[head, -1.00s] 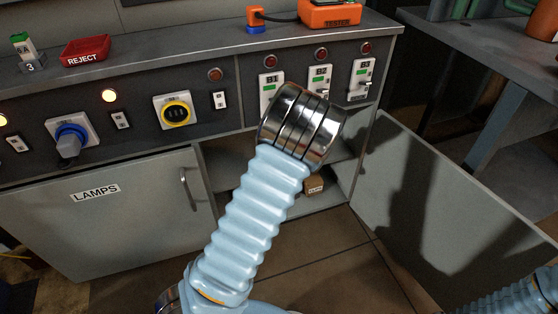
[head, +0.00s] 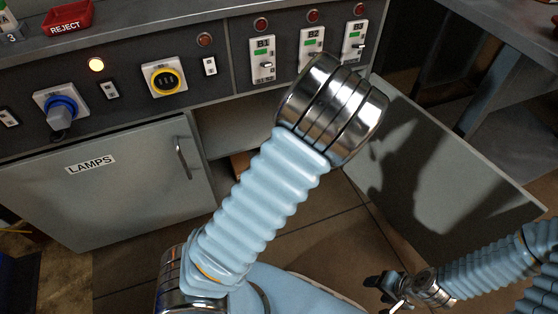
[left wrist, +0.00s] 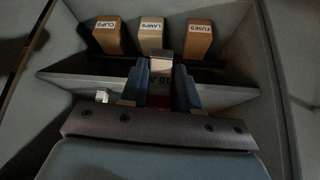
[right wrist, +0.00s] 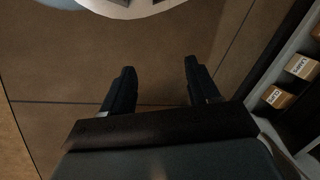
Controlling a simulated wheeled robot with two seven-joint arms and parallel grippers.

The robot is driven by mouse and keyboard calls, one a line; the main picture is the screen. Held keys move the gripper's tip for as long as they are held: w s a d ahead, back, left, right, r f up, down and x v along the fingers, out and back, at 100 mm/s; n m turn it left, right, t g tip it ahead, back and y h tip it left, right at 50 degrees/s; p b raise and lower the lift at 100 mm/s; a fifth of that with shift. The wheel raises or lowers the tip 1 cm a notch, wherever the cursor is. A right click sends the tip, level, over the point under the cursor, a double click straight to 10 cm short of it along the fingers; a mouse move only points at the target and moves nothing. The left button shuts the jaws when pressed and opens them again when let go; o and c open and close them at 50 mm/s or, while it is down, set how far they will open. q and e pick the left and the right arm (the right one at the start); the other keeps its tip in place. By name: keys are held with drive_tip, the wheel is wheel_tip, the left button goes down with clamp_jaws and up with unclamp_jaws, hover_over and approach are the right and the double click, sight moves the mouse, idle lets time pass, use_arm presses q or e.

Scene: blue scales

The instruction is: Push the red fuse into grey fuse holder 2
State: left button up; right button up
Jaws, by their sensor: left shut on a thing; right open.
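The red fuse (left wrist: 159,101) is between the fingers of my left gripper (left wrist: 161,72) in the left wrist view. Its pale end with a "10" marking sticks up between the fingers and its red part is lower down, partly hidden. This gripper is inside a cabinet, in front of a shelf; in the head view my own arm hides it. My right gripper (right wrist: 159,68) is open and empty above the floor, and it also shows at the lower right of the head view (head: 385,288). Grey fuse holder 2 is not in view; a grey holder marked 3 (head: 12,37) shows at the top left.
Boxes labelled CLIPS (left wrist: 108,37), LAMPS (left wrist: 151,36) and FUSES (left wrist: 199,40) stand behind the left gripper. An open cabinet door (head: 440,165) stands at the right. A red REJECT tray (head: 68,18) sits on the bench top. Breaker panels line the front.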

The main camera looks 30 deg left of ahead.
use_arm(q)
drive_tip(key=w+d+r+m+t+h, duration=0.1)
drive_tip(key=d+r+m+h, duration=0.3)
drive_tip(key=d+r+m, duration=0.2)
drive_tip(key=shift+w+d+r+m, duration=0.25)
drive_tip(key=shift+w+r+m, duration=0.1)
drive_tip(key=shift+m, duration=0.45)
